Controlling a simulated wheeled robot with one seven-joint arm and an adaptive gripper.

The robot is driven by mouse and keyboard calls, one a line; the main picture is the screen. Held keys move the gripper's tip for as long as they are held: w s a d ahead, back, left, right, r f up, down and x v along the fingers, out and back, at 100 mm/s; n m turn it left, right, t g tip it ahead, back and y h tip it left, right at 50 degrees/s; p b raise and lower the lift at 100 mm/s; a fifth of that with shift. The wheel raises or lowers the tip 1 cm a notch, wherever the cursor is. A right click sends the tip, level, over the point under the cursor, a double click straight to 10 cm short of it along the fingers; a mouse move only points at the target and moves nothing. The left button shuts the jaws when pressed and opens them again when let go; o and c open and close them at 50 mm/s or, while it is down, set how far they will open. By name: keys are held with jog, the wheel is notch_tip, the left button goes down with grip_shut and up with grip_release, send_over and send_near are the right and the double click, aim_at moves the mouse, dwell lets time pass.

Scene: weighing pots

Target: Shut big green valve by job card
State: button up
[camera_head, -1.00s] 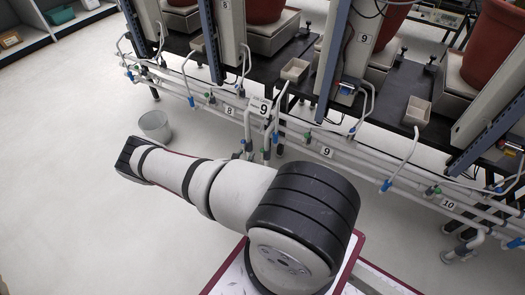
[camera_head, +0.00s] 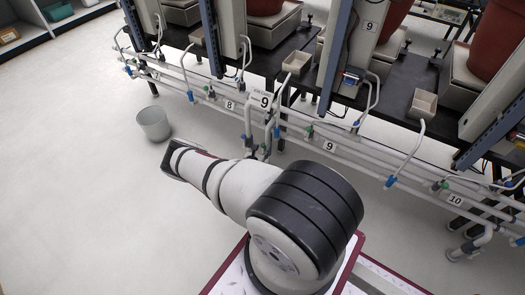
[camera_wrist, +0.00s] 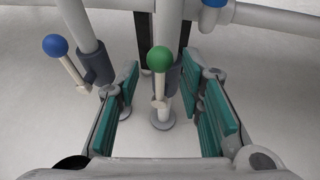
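In the wrist view a green ball knob (camera_wrist: 159,59) on a pale lever stands in front of a grey vertical pipe (camera_wrist: 168,20). My gripper (camera_wrist: 168,108) is open, with teal pads on either side of the green-knobbed lever. I see no pad touching it. A blue ball knob (camera_wrist: 55,45) on a similar lever sits on another pipe to the left, outside the fingers. In the head view my gripper is hidden, and the large valve cannot be made out clearly near the 9 sign (camera_head: 263,101).
White pipe runs (camera_head: 350,150) with small blue and green valves cross in front of the black benches (camera_head: 395,85). Red pots (camera_head: 492,45) stand on scales behind. A grey bucket (camera_head: 153,124) stands on the floor at left.

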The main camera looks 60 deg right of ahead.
jog(key=shift+b+x, duration=0.35)
jog(key=shift+x, duration=0.9)
